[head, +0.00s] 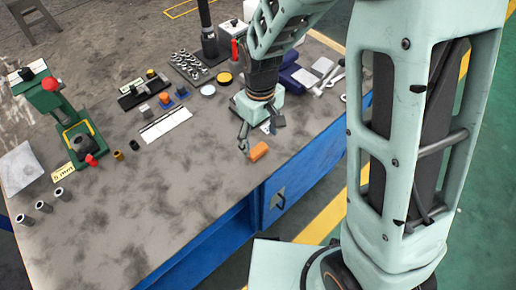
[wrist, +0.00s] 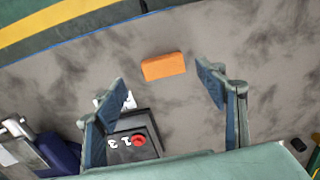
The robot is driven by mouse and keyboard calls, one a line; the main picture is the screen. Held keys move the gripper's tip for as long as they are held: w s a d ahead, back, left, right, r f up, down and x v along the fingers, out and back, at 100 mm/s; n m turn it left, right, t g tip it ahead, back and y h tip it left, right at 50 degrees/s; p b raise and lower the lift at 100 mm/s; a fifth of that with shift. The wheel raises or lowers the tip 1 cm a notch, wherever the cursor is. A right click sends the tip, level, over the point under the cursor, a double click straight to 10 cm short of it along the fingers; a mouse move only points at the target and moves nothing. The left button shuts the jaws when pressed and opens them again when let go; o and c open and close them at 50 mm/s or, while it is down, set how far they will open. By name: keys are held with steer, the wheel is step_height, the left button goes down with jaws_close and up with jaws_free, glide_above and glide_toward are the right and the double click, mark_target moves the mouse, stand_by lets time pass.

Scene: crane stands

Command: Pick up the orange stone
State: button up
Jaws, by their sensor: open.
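The orange stone (head: 259,151) is a small block lying on the grey worktable (head: 190,215), close to its front edge in the head view. In the wrist view the orange stone (wrist: 163,66) lies flat, ahead of and between the two fingers. My gripper (head: 262,136) hangs just above the table beside the stone. In the wrist view my gripper (wrist: 163,88) is open, with its fingers wide apart and nothing between them. I cannot tell its exact height above the stone.
A dark device with a red button (wrist: 138,140) shows below, near the left finger.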

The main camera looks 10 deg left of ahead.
mark_target(258, 150)
steer(key=f, duration=0.5)
steer(key=shift+a+b, duration=0.25)
steer(key=shift+b, duration=0.1)
steer(key=shift+c, duration=0.6)
steer(key=c, duration=1.2)
steer(key=shift+o, duration=0.2)
steer(key=shift+r, duration=0.15)
